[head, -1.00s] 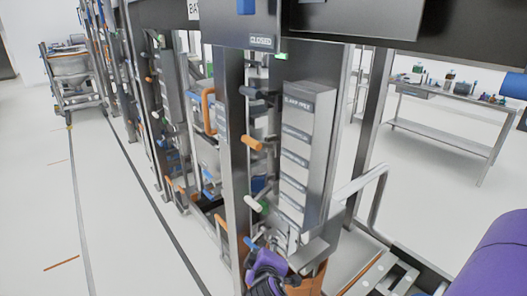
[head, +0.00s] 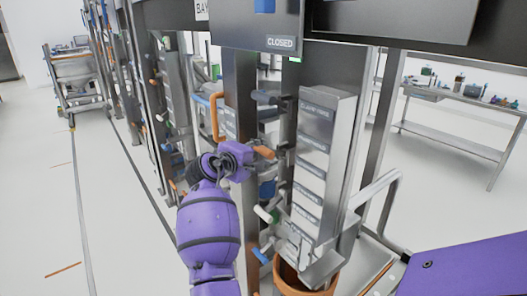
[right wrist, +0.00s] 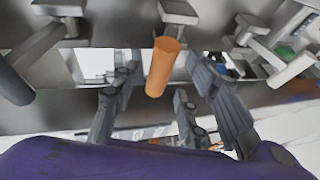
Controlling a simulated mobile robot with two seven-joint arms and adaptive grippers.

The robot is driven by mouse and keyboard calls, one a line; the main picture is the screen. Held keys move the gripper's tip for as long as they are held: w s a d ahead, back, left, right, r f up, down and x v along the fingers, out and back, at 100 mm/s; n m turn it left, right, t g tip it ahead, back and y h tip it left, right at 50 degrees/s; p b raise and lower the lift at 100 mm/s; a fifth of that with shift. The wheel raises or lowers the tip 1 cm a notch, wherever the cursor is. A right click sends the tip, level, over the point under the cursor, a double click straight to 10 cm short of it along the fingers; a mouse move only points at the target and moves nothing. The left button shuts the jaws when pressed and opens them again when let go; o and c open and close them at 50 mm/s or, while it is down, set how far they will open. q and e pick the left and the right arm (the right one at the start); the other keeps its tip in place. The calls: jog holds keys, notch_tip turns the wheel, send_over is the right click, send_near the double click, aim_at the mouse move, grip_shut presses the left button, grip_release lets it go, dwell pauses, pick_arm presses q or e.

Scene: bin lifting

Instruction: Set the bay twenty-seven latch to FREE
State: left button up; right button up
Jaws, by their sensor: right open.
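Several levers stick out from a grey post: a dark grey one (head: 268,98), an orange one (head: 264,152), a white one (head: 263,214) and a blue one (head: 261,256). Which of them is the bay twenty-seven latch, I cannot read. My right gripper (head: 248,154) is at the orange lever. In the right wrist view, the open fingers (right wrist: 163,82) stand on either side of the orange lever (right wrist: 162,66), with gaps that look clear. The lever points toward the gripper and tilts slightly. My left gripper is not in view.
A sign (head: 280,43) above reads CLOSED. A tall grey labelled box (head: 325,130) stands right of the levers, over an orange-brown bin (head: 290,284). A bent metal rail (head: 385,190) is at the right. The left floor is open.

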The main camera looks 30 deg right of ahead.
aim_at(261, 152)
jog(key=shift+x, duration=1.65)
jog(key=shift+c, duration=0.2)
